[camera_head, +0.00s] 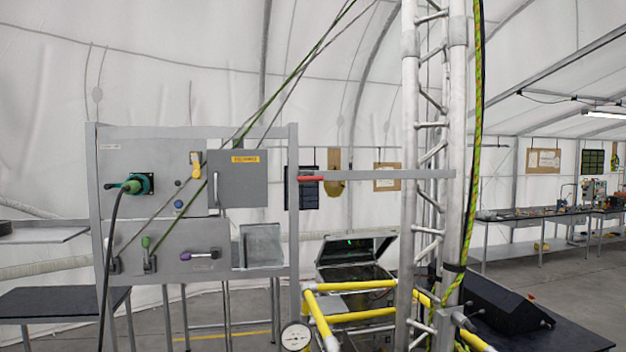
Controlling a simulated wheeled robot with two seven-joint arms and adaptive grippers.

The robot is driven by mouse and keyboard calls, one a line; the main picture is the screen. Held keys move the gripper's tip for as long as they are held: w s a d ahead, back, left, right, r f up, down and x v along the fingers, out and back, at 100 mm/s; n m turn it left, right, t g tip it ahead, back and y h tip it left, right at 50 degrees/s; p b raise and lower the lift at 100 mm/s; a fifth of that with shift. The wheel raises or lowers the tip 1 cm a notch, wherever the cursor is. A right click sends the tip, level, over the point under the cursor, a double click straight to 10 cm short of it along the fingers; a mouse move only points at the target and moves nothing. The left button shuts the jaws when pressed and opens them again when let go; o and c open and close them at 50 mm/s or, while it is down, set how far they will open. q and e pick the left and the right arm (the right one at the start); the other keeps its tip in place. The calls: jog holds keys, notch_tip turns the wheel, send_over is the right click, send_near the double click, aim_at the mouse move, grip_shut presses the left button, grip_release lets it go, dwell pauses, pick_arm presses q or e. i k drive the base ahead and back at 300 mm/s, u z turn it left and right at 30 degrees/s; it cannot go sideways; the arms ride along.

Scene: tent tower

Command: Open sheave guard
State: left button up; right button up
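A grey panel (130,215) stands at the left on a metal frame. A grey box-like cover (250,185) with a small yellow label and an upright handle (216,190) at its left edge sits on the panel's upper right. It looks closed and may be the sheave guard. Its label is too small to read surely. Ropes pass in front of the panel beside the cover and run up to the upper right. Neither of my grippers is in view.
The panel carries a green plug (132,186), a green-knobbed lever (147,255) and a purple handle (200,254). A grey bar with a red handle (311,179) reaches toward the mast.

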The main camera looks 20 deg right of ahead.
aim_at(237, 178)
jog(key=z, duration=0.15)
jog(key=k, duration=0.45)
jog(key=u, duration=1.25)
jog(key=i, duration=0.65)
jog(key=z, duration=0.5)
